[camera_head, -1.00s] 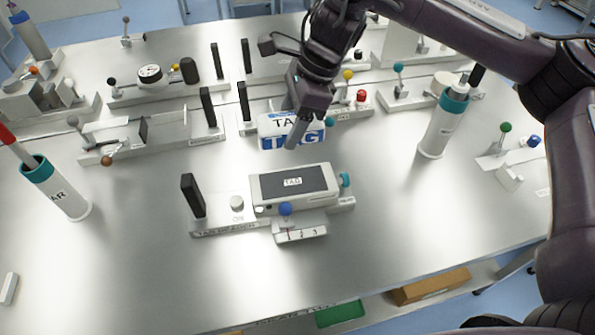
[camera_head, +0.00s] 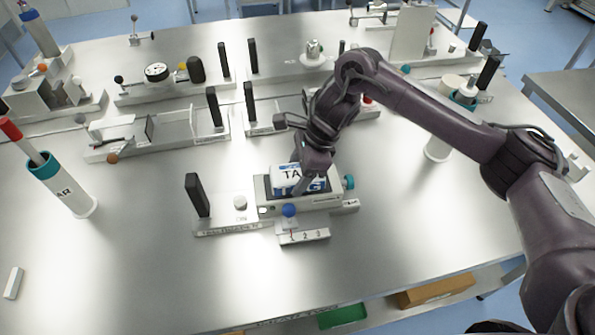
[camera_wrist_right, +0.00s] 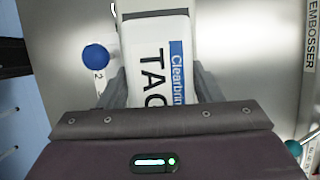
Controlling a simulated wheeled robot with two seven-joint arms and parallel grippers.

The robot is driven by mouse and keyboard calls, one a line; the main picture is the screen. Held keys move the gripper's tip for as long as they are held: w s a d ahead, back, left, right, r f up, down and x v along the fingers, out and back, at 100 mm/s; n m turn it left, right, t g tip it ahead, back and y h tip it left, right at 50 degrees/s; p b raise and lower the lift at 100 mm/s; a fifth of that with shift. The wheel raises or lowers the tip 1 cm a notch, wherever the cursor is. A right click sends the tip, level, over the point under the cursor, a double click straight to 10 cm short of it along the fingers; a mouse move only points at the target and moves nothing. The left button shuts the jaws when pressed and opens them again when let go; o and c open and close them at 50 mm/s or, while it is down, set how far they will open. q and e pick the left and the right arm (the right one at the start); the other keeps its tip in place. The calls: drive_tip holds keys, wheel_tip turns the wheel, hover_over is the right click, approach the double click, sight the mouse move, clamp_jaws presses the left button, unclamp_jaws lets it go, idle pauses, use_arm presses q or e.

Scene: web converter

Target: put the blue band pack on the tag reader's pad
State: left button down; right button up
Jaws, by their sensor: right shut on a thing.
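The blue band pack (camera_head: 290,175), white with a blue stripe and "TAG" lettering, is over the dark pad of the tag reader (camera_head: 330,203) in the head view. My right gripper (camera_head: 299,180) is shut on it. Whether the pack touches the pad cannot be told. In the right wrist view the pack (camera_wrist_right: 168,65) sits between the two grey fingers of my right gripper (camera_wrist_right: 163,88). The reader's blue knob (camera_wrist_right: 96,58) is beside the left finger. Most of the pad is hidden under the pack. My left gripper is not in view.
A black upright post (camera_head: 197,195) and a white button (camera_head: 240,202) stand left of the reader. A white cup with a teal rim (camera_head: 62,185) is at the left. Other fixtures line the back.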

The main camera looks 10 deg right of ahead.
drive_tip(key=shift+f, duration=0.1)
drive_tip(key=o, duration=1.1)
drive_tip(key=shift+r, duration=0.2)
drive_tip(key=shift+d+r, duration=0.15)
drive_tip(key=shift+r, duration=0.1)
drive_tip(key=v, duration=1.1)
drive_tip(key=shift+d+r+b, duration=0.1)
drive_tip(key=shift+r+b, duration=0.05)
drive_tip(key=shift+b, duration=0.15)
